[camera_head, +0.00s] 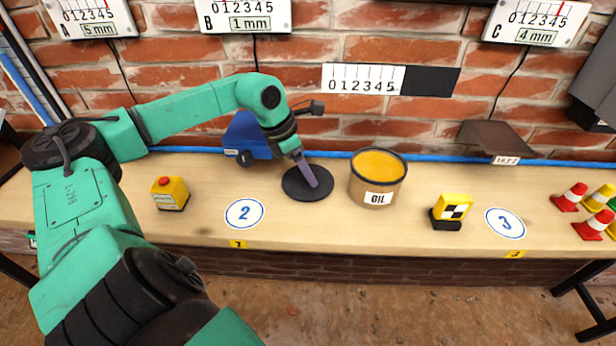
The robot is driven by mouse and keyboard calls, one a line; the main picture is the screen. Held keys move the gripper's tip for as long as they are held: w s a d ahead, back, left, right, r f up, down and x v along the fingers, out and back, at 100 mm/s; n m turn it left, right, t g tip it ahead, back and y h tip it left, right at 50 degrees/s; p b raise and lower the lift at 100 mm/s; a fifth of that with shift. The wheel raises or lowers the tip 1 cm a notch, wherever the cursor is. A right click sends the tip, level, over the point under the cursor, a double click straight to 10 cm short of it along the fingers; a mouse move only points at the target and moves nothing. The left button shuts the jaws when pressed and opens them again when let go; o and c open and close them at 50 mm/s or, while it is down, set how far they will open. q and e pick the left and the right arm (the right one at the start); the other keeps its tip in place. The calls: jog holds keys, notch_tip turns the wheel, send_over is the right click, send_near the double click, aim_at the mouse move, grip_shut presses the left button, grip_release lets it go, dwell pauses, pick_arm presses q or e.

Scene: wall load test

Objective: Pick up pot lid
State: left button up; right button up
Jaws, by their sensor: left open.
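The pot lid, which looks to be the flat round black disc (296,191), lies on the wooden bench left of the pot. My left gripper (313,184) reaches down over the disc from above, its fingers pointing at the disc's middle. It is open; whether the fingertips touch the disc I cannot tell. Part of the disc is hidden behind the fingers. The tan pot (366,192) labelled OIL stands just right of the disc, its top open on yellow contents. My right gripper is not in view.
A blue object (247,136) sits behind my left wrist. A yellow box with a red button (170,193) stands at the left, a yellow block with a checkered marker (452,208) right of the pot. Red-and-white cones (571,197) stand far right. A brick wall backs the bench.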

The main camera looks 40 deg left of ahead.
pick_arm(q)
grip_shut()
jog(key=shift+r, duration=0.1)
